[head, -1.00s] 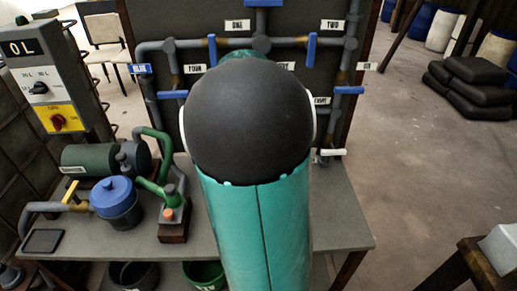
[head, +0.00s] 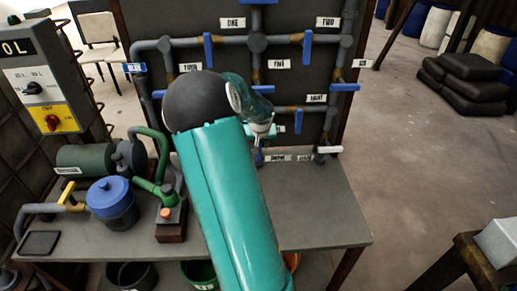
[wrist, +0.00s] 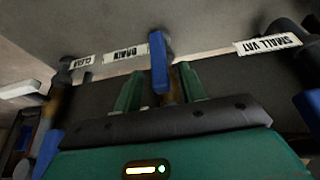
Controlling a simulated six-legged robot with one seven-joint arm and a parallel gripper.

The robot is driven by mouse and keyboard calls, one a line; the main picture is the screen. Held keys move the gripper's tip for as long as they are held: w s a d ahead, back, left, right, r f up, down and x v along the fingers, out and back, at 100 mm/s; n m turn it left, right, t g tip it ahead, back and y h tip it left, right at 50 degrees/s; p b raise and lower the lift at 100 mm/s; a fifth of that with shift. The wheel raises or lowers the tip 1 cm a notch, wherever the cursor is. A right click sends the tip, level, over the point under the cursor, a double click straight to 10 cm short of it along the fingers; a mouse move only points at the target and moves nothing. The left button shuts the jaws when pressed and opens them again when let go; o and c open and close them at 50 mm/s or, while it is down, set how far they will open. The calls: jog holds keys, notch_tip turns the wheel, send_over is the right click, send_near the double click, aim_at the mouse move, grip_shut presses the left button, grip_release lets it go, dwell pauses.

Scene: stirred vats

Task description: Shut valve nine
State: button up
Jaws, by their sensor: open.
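I can read no label saying nine in either view. My gripper (wrist: 160,72) is open in the wrist view, with its green fingers on either side of a blue valve handle (wrist: 158,52). I cannot tell whether they touch it. The handle sits on a brownish pipe fitting and seems to lie roughly along the pipe. An upside-down label reading DRAIN (wrist: 126,53) is just left of it. In the head view my gripper (head: 262,130) is low before the pipe panel, its fingers mostly hidden, and the blue handle (head: 259,157) shows just below.
The dark panel (head: 180,25) carries grey pipes and other blue handles, such as one (head: 307,47) at upper right. A white handle (head: 330,150) is low on the right. The bench (head: 320,210) is clear at right; a blue-lidded pot (head: 111,200) and pump stand left.

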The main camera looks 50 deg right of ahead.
aim_at(258, 161)
jog(key=shift+x, duration=1.85)
jog(key=shift+c, duration=0.2)
grip_shut()
